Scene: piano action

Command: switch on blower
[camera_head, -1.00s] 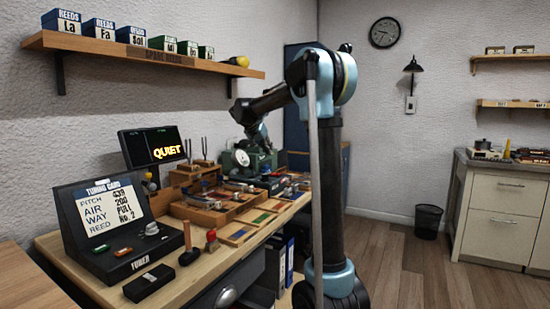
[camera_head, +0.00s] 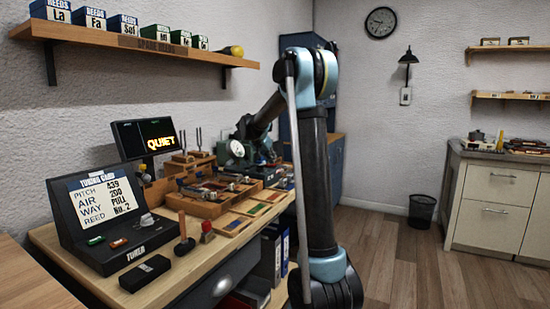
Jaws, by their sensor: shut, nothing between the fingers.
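A green machine with a round white gauge (camera_head: 237,149) stands at the back of the workbench; it looks like the blower, though its switch is too small to make out. My arm reaches over the bench to it. My gripper (camera_head: 270,160) is small and dark at the machine's right side and looks shut and empty. Its fingertips blend into the machine, so I cannot tell whether they touch it. A dark display (camera_head: 145,138) reads "QUIET" in yellow.
Wooden trays of tools and reeds (camera_head: 215,195) fill the mid bench. A shelf of reed boxes (camera_head: 130,40) hangs above. Clear floor (camera_head: 405,260) lies to the right.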

